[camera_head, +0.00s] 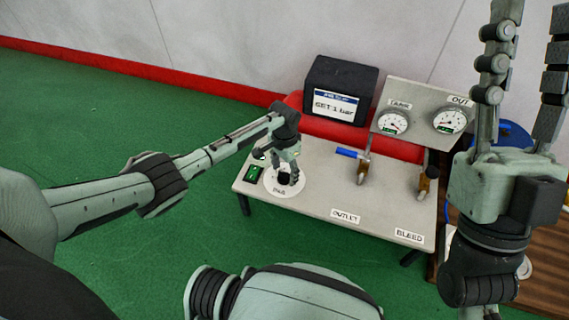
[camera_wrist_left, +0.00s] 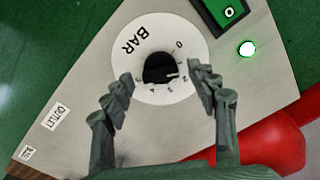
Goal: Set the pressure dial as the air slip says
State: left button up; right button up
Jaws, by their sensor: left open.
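The pressure dial is a black knob (camera_wrist_left: 160,68) on a white round plate marked BAR (camera_wrist_left: 139,40) with small numerals. In the head view the knob (camera_head: 284,179) sits at the left of the grey bench panel. The air slip (camera_head: 334,104) on a black box reads "SET 1 bar". My left gripper (camera_head: 289,175) is open above the dial, its fingers (camera_wrist_left: 162,82) on either side of the knob; contact is unclear. My right gripper (camera_head: 533,12) is open and raised at the right, apparently empty.
A TANK gauge (camera_head: 393,122) and an OUT gauge (camera_head: 450,120) stand behind the panel. A blue-handled valve (camera_head: 348,153) and another valve (camera_head: 423,186) stand near the OUTLET and BLEED labels. A green switch (camera_head: 253,174) is beside the dial. Green floor lies open leftward.

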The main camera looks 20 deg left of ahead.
aim_at(285, 174)
pick_arm(q)
notch_tip(285, 174, up, 12)
jog(key=shift+f, duration=0.15)
dwell(0.6)
